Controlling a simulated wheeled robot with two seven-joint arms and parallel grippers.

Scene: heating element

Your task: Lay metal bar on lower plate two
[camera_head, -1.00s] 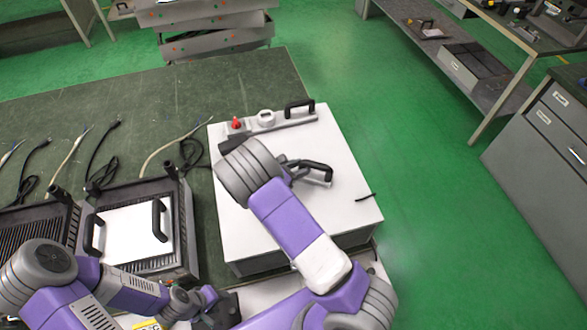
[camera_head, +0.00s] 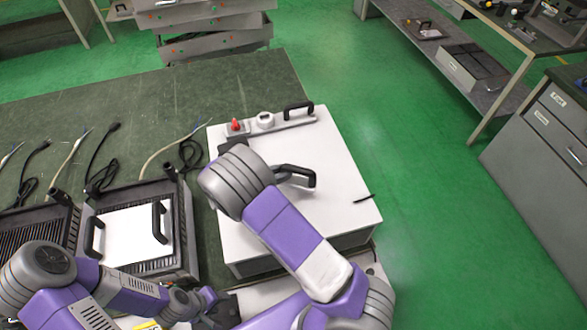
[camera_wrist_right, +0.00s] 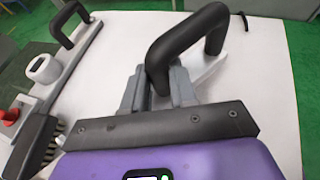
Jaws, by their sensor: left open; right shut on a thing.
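My right gripper (camera_wrist_right: 158,95) is shut on a thick black handle (camera_wrist_right: 186,42) above the white box top. It also shows in the head view, with the handle (camera_head: 300,177) in its jaws. A pale strip (camera_wrist_right: 208,72) shows under this handle; it may be the metal bar, but most is hidden by the gripper and wrist. My left gripper (camera_head: 222,308) is open and low at the bottom of the head view, apart from the box top. I cannot tell which surface is lower plate two.
The white box (camera_head: 335,215) carries a strip with a red knob (camera_head: 236,126), a white round part (camera_head: 265,119) and a black handle (camera_head: 299,109). Left stands a dark ribbed unit with a white plate (camera_head: 128,235) and two handles. Cables lie behind it. Bare bench (camera_head: 230,85) is beyond.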

